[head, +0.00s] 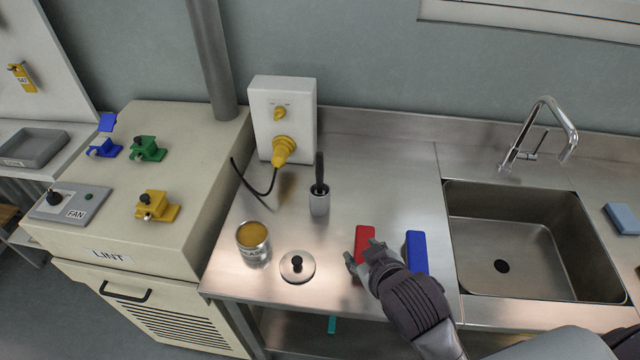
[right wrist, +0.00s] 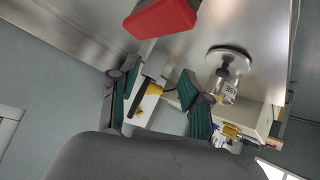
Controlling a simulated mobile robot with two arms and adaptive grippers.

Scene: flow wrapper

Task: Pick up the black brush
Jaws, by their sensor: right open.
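The black brush (head: 319,172) stands upright in a small grey holder (head: 319,204) on the steel counter, in front of the wall box. In the right wrist view the brush (right wrist: 146,106) and its holder (right wrist: 154,66) show between my fingers, but farther off. My right gripper (head: 361,257) is open and empty, to the right of and nearer than the brush, by the red block. It also shows in the right wrist view (right wrist: 160,85) with both fingers apart. My left gripper is not in view.
A red block (head: 364,238) and a blue block (head: 416,250) lie near my right gripper. An open can (head: 254,252) and a knobbed lid (head: 297,268) sit front left. A yellow plug (head: 283,150) with a black cable is behind the brush. A sink (head: 530,240) lies right.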

